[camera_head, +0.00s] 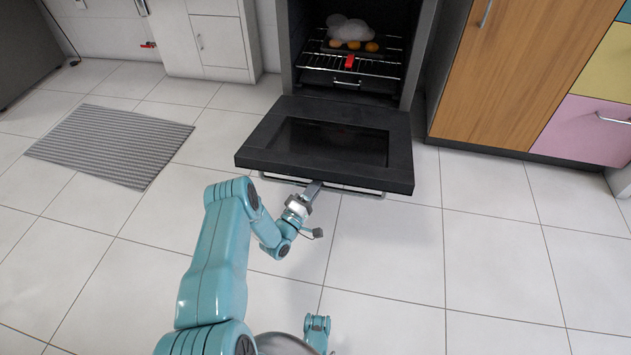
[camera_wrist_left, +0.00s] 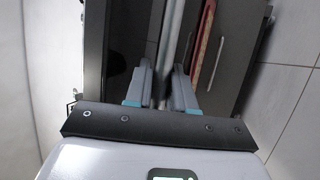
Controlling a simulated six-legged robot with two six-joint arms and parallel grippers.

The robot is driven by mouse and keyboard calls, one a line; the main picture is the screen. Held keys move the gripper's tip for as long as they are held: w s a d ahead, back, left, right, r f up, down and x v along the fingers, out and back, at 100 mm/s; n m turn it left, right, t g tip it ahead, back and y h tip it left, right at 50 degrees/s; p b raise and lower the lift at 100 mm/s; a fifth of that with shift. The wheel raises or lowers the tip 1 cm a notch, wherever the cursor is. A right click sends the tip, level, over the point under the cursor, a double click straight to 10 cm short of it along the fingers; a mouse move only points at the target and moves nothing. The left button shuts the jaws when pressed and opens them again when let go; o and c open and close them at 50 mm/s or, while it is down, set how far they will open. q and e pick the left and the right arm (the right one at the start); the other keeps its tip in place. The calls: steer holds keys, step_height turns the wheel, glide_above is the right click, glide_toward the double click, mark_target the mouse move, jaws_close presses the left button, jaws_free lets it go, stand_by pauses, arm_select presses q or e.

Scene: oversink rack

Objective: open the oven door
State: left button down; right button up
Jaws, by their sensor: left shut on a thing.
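The oven door (camera_head: 400,165) is dark with a glass pane and is swung down, lying about level in front of the oven (camera_head: 288,50). Its bar handle (camera_head: 345,190) runs along the near edge. My left gripper (camera_head: 312,188) is at the handle, left of its middle, and is shut on it. In the left wrist view the fingers (camera_wrist_left: 162,88) sit either side of the pale handle bar (camera_wrist_left: 170,40). The oven inside is exposed. My right gripper is not in view.
Inside the oven a rack (camera_head: 385,71) holds a tray with a pale item and several orange round things, and a red piece (camera_head: 349,62) sits at its front. A grey striped mat (camera_head: 110,145) lies on the floor at left. A wooden cabinet (camera_head: 520,65) stands right. Tiled floor is clear.

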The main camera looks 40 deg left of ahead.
arm_select(q)
steer(key=shift+w+a+r, duration=0.1)
steer(key=shift+w, duration=0.05)
steer(key=c, duration=1.1)
jaws_free()
steer(key=shift+o, duration=0.2)
